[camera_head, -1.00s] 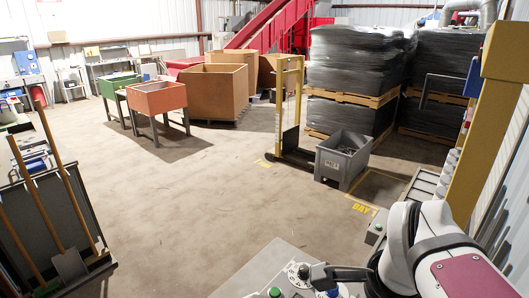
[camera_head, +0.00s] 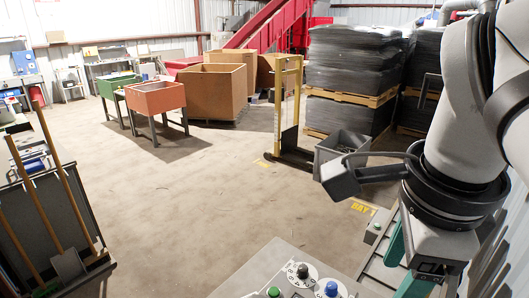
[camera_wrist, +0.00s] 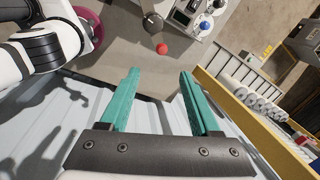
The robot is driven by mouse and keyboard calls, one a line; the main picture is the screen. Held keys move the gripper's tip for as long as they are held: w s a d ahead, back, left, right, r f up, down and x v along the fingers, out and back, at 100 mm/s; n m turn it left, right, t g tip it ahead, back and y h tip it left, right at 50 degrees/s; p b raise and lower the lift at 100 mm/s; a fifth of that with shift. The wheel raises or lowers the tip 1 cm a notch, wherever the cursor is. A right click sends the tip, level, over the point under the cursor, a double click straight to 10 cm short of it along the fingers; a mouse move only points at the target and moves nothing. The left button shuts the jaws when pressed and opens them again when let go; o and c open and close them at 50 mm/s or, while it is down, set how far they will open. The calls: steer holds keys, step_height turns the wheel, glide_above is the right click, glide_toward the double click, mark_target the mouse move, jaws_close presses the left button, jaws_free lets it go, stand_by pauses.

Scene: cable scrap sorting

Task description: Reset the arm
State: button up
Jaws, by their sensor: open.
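My gripper (camera_wrist: 158,85) has two teal fingers set well apart, with nothing between them. In the head view my gripper (camera_head: 405,265) hangs at the lower right, below my raised white and black arm. The fingers point down there, beside the right end of the grey control panel (camera_head: 262,270). That panel carries a black-knobbed dial (camera_head: 302,272), a blue knob (camera_head: 331,289) and a green button (camera_head: 274,292). In the wrist view, the panel's knobs (camera_wrist: 205,24) lie beyond the fingertips, with a red knob (camera_wrist: 162,48) nearer. The fingers appear clear of all of these.
A grey bin (camera_head: 325,160) stands behind my wrist, partly hidden. A yellow-framed lifter (camera_head: 278,110) stands beside it. An orange bin (camera_head: 156,97) and a green one (camera_head: 118,84) stand farther left. In the wrist view, a yellow bar (camera_wrist: 235,115) and white rolls (camera_wrist: 258,103) lie right. The central floor is open.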

steer(key=shift+s+r, duration=0.1)
steer(key=shift+r, duration=0.25)
steer(key=s+a+f+n+y, duration=0.1)
steer(key=s+a+f+n, duration=0.1)
steer(key=f+n, duration=0.3)
steer(key=s+a+f+n+g, duration=0.1)
steer(key=s+a+f+n, duration=0.2)
steer(key=f+n, duration=0.3)
steer(key=s+a+f+n+g+y, duration=0.1)
steer(key=s+a+f+n, duration=0.2)
steer(key=f, duration=0.8)
steer(key=a+n, duration=0.2)
steer(key=shift+s+f+n+y, duration=0.25)
steer(key=shift+f+n+y, duration=0.05)
steer(key=shift+f+n, duration=0.1)
